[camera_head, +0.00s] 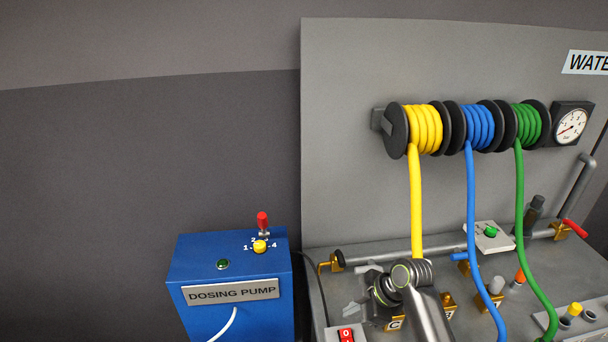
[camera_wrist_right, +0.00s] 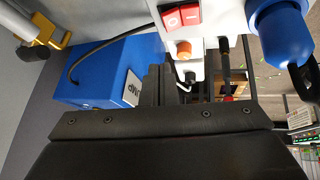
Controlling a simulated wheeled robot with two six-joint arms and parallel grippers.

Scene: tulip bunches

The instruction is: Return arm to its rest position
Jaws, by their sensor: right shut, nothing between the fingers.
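My right arm comes in from the bottom of the head view, its silver link rising in front of the bench. Its gripper (camera_head: 366,282) is at the left part of the bench, partly hidden by my own wrist. In the right wrist view the dark fingers of the right gripper (camera_wrist_right: 158,84) are together with nothing between them. The blue dosing pump box (camera_wrist_right: 95,75) lies beyond and left of the fingers there. My left gripper is not in view.
The dosing pump (camera_head: 230,270) stands left of the bench. Yellow (camera_head: 416,200), blue (camera_head: 472,220) and green (camera_head: 521,220) hoses hang from reels close to my right arm. A red switch (camera_head: 346,335) is near the front. The wall area at left is clear.

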